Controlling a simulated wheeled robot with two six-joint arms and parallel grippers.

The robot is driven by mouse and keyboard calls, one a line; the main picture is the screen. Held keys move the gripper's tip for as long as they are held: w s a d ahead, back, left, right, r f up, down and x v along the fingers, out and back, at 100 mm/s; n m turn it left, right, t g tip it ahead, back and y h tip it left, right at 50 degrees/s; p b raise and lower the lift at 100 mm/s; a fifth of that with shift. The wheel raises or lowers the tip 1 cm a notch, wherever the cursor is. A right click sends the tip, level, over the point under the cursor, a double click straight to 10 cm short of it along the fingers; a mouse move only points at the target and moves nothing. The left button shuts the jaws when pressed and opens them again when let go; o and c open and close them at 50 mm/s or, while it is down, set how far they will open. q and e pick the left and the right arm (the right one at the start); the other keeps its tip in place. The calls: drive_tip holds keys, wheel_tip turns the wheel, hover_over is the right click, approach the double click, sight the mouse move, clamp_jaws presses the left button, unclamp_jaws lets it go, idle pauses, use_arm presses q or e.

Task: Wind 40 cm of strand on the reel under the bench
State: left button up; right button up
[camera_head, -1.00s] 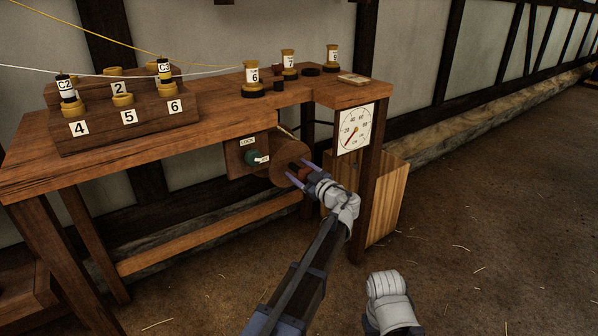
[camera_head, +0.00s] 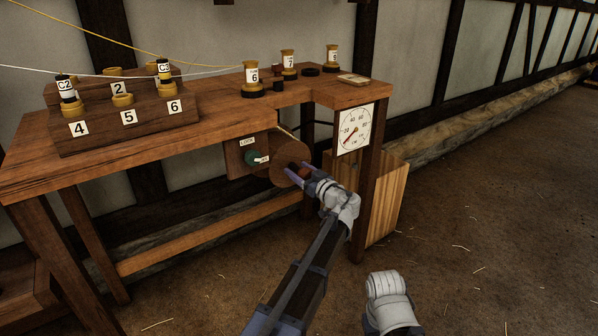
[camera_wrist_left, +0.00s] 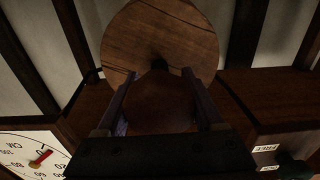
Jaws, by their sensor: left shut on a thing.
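The wooden reel (camera_head: 283,169) is a round brown disc mounted under the bench (camera_head: 215,134); its face also shows in the left wrist view (camera_wrist_left: 135,40). My left gripper (camera_head: 293,171) is in front of the reel, its purple fingers shut on the reel's red-brown handle (camera_wrist_left: 160,100). The fingers stand on either side of the handle in the left wrist view. The white dial (camera_head: 354,129), marked CM, has a red needle pointing to the low end of the scale. A green knob (camera_head: 251,156) sits on the lock panel left of the reel. My right gripper is not in view.
Several labelled spools, among them the one marked C2 (camera_head: 66,88), stand on the bench and its stepped wooden rack (camera_head: 80,143). A white strand (camera_head: 35,68) and a yellow strand (camera_head: 75,32) cross above. A bench leg (camera_head: 366,195) stands right of my left arm. Open floor lies at right.

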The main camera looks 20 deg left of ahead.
use_arm(q)
drive_tip(key=m, duration=0.7)
drive_tip(key=shift+w, duration=0.1)
drive_tip(key=m, duration=0.4)
drive_tip(key=shift+f, duration=0.1)
drive_tip(key=m, duration=0.4)
drive_tip(key=shift+d+m, duration=0.1)
drive_tip(key=shift+m, duration=0.2)
drive_tip(key=m, duration=0.3)
drive_tip(key=shift+f+m, duration=0.1)
drive_tip(key=shift+m, duration=0.2)
drive_tip(key=m, duration=0.3)
drive_tip(key=shift+m, duration=0.3)
drive_tip(key=m, duration=0.3)
drive_tip(key=shift+m, duration=0.3)
drive_tip(key=m, duration=0.3)
drive_tip(key=shift+f+m+b, duration=0.1)
drive_tip(key=shift+m+b, duration=0.2)
drive_tip(key=shift+m, duration=0.1)
drive_tip(key=m, duration=1)
drive_tip(key=shift+m, duration=0.4)
drive_tip(key=m, duration=0.5)
drive_tip(key=shift+s+a, duration=0.2)
drive_tip(key=m, duration=0.6)
